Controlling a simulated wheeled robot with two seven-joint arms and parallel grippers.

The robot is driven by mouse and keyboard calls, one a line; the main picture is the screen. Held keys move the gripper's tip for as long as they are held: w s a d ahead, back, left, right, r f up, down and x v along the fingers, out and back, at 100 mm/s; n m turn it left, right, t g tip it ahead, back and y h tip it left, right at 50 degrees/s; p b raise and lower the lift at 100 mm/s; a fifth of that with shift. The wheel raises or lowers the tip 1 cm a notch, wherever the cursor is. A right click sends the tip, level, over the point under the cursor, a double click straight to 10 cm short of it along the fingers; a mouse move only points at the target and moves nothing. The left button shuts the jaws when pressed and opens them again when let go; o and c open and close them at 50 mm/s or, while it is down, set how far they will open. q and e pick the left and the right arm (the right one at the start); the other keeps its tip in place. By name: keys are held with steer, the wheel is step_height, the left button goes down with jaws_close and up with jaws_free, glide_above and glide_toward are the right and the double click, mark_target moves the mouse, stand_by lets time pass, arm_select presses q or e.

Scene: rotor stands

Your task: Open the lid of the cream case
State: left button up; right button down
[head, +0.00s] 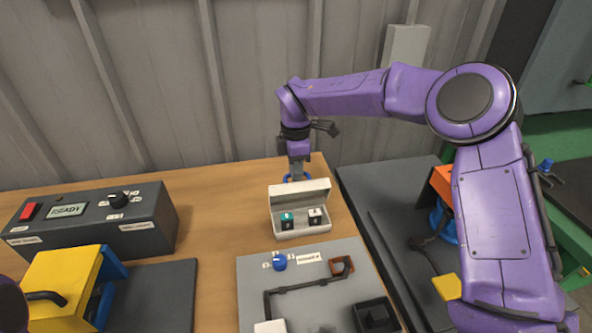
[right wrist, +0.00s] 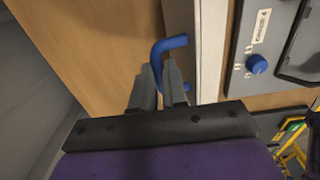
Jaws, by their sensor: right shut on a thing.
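The cream case (head: 298,233) stands on the wooden table behind the grey board. Its lid (head: 300,193) is raised at the back, roughly upright, and the inside shows. Two small dark blocks sit inside, one with a teal top (head: 287,220) and one with a white top (head: 315,217). My right gripper (head: 297,175) is behind the lid, pointing down, shut on the blue handle (head: 287,178). In the right wrist view the fingers (right wrist: 161,88) close on the blue handle (right wrist: 170,45), beside a cream surface (right wrist: 209,50). My left gripper is not visible.
A grey board (head: 256,262) with a blue knob (head: 279,262), a brown box (head: 341,266) and a black bin (head: 375,316) lies in front of the case. A dark control box (head: 150,225) and a yellow fixture (head: 62,275) stand left. Table between is bare.

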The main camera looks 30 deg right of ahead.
steer(key=shift+w+d+f, duration=0.15)
steer(key=shift+w+f, duration=0.1)
steer(key=shift+w, duration=0.35)
steer(key=shift+w+d+f, duration=0.15)
steer(key=shift+w+f, duration=0.3)
steer(key=shift+w, duration=0.15)
steer(key=shift+w+d+f, duration=0.15)
steer(key=shift+w+f, duration=0.25)
steer(key=shift+w, duration=0.15)
steer(key=c, duration=0.9)
jaws_free()
steer(key=shift+r, duration=0.1)
steer(key=shift+r+p, duration=1.35)
steer(key=shift+r, duration=1.6)
